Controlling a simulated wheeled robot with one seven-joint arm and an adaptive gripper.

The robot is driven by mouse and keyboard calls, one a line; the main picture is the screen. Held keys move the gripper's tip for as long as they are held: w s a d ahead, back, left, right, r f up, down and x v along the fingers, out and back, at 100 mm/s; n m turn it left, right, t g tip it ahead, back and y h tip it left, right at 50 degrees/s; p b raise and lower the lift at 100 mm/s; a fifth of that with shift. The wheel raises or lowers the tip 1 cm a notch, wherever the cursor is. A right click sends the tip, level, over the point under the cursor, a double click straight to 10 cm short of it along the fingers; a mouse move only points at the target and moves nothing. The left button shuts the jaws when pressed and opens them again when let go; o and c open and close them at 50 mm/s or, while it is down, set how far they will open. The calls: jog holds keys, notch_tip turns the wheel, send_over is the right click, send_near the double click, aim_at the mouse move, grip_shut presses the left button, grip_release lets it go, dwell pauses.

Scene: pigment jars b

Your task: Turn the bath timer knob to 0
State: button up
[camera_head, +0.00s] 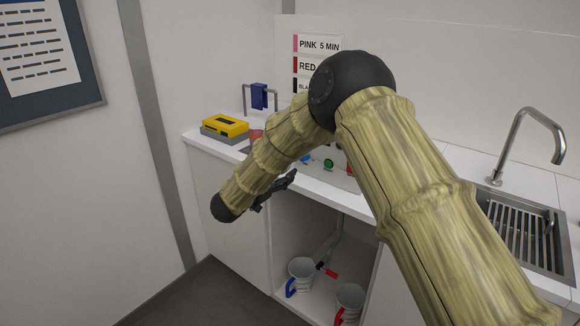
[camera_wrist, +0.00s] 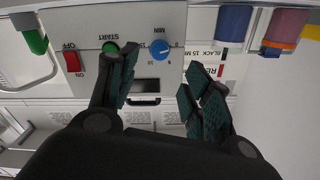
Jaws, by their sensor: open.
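The bath timer knob (camera_wrist: 160,50) is blue with a small pale pointer toward the right of the wrist view, where the panel appears upside down. Small numbers and the word MIN surround it; the numbers are too small to read surely. In the head view the knob (camera_head: 305,158) shows as a blue spot partly behind my arm. My gripper (camera_wrist: 162,80) is open and empty, its dark fingers either side of the knob's line in the wrist view, with no contact visible. In the head view my gripper (camera_head: 284,182) is at the counter's front edge.
A green START button (camera_wrist: 110,47) and a red switch (camera_wrist: 73,61) share the panel with the knob. A yellow box (camera_head: 226,125) stands at the counter's left. A sink (camera_head: 525,232) with a tap is at right. Cups (camera_head: 301,270) stand in the open cabinet below.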

jog(key=shift+v, duration=1.1)
jog(key=s+d+f+n+y, duration=0.2)
jog(key=d+f+n+y, duration=0.15)
jog(key=f, duration=0.55)
jog(key=s+d+f+n+y, duration=0.25)
jog(key=d+f, duration=0.25)
jog(key=f, duration=0.4)
jog(key=s+d+f+n+g+y, duration=0.1)
jog(key=s+d+f+g, duration=0.1)
jog(key=s+d+f, duration=0.45)
jog(key=s+d+f+n+g+y, duration=0.2)
jog(key=s+d+f+g, duration=0.1)
jog(key=s+f, duration=0.65)
jog(key=s+d+f+g, duration=0.2)
jog(key=s+d+g, duration=0.1)
jog(key=s, duration=0.9)
jog(key=s+d+f+n+g+y, duration=0.1)
jog(key=s+d+f+g, duration=0.1)
jog(key=s, duration=1)
jog(key=s+d+f+g, duration=0.3)
jog(key=s+d, duration=0.3)
jog(key=s, duration=0.7)
jog(key=shift+d+g+y+p, duration=0.35)
jog(key=shift+g+p, duration=0.1)
jog(key=shift+g, duration=0.35)
